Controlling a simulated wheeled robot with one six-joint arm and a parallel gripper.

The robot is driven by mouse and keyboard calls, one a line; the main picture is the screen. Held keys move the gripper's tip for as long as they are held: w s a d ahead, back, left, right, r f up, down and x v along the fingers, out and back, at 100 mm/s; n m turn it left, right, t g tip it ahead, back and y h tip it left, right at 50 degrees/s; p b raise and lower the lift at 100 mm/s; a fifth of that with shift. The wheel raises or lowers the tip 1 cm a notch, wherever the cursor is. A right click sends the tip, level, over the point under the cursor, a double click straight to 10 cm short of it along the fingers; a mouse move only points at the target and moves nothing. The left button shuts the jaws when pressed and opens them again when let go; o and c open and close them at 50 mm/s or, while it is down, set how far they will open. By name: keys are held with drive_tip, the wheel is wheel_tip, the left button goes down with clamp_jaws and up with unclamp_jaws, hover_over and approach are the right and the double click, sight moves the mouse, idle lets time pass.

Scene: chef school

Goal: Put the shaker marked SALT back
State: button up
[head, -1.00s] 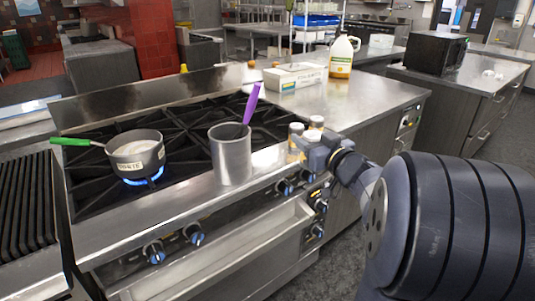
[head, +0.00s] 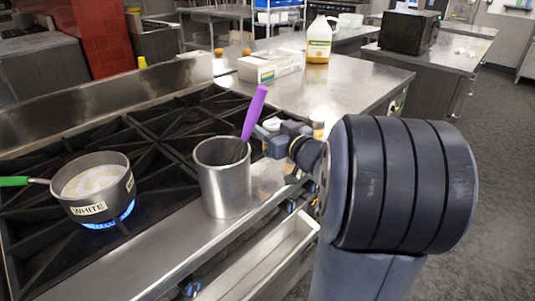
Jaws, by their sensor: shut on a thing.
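My gripper (head: 267,136) is just right of the steel canister, over the right end of the stove front. It is shut on a small shaker with a pale top (head: 271,124); the fingers hide most of its body. A second shaker (head: 318,127) stands on the steel surface behind my wrist, its lower part hidden by my arm. I cannot read a label on either shaker, so I cannot tell which is marked SALT.
A steel canister (head: 225,188) holds a purple-handled whisk (head: 255,112) close to my gripper. A pot marked WHITE (head: 93,187) sits over a lit blue flame, its green handle pointing left. A box (head: 270,66) and a jug (head: 319,42) stand on the counter (head: 350,85) behind.

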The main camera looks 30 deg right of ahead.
drive_tip(key=shift+f+b, duration=0.65)
drive_tip(key=shift+f, duration=2.1)
drive_tip(key=shift+f, duration=0.2)
drive_tip(key=o, duration=1.1)
drive_tip(key=shift+r, duration=0.2)
drive_tip(key=s+d, duration=0.1)
drive_tip(key=s, duration=1.1)
drive_tip(key=shift+d+p, duration=0.35)
